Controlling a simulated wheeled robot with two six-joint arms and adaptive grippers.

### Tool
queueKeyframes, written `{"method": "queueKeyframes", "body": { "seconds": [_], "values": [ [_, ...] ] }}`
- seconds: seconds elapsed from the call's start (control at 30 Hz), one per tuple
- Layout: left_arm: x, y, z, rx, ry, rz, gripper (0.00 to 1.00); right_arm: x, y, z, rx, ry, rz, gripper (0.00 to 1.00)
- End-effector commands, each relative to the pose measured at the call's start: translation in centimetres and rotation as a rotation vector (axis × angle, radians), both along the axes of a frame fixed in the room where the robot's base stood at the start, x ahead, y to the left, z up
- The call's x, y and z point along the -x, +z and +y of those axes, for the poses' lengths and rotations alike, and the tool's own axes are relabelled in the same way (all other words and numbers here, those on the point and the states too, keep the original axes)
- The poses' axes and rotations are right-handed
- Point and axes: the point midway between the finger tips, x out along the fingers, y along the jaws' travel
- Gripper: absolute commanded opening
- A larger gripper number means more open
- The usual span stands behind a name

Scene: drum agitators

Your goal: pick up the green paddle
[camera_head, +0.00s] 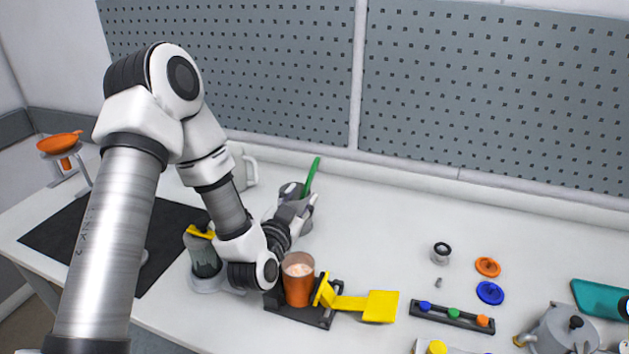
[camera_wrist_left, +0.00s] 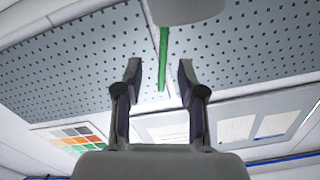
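The green paddle (camera_head: 311,176) stands tilted in a grey cup (camera_head: 289,189) at the back of the table; only its green handle shows, and its lower end is hidden in the cup. My left gripper (camera_head: 301,205) is in front of the cup and overlaps it in the head view. In the left wrist view the gripper (camera_wrist_left: 159,72) is open, with nothing between its fingers held. The green handle (camera_wrist_left: 163,60) shows in the gap between the fingertips there; I cannot tell how far beyond them it is. My right gripper is not in view.
A white mug (camera_head: 246,168) stands behind my arm.

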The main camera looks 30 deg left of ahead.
Motion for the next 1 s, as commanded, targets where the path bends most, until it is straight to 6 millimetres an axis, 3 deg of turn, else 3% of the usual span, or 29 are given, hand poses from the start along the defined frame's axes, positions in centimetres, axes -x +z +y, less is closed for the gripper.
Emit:
{"method": "queueKeyframes", "body": {
  "seconds": [0.5, 0.7, 0.73, 0.83, 1.0],
  "values": [
    [-7.2, 0.4, 1.9, -0.002, 0.000, 0.000, 0.40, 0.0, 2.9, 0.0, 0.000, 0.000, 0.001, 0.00],
    [-7.4, 0.2, 1.9, 0.000, 0.000, 0.000, 0.40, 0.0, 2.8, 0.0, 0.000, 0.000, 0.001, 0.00],
    [-7.4, 0.2, 1.9, 0.000, 0.000, 0.000, 0.36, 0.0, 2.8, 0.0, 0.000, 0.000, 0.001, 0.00],
    [-7.4, 0.2, 1.9, 0.000, 0.000, 0.000, 0.01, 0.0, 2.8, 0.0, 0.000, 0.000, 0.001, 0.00],
    [-7.4, 0.2, 1.9, 0.000, 0.000, 0.000, 0.00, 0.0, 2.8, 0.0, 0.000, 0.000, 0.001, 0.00]
  ]
}}
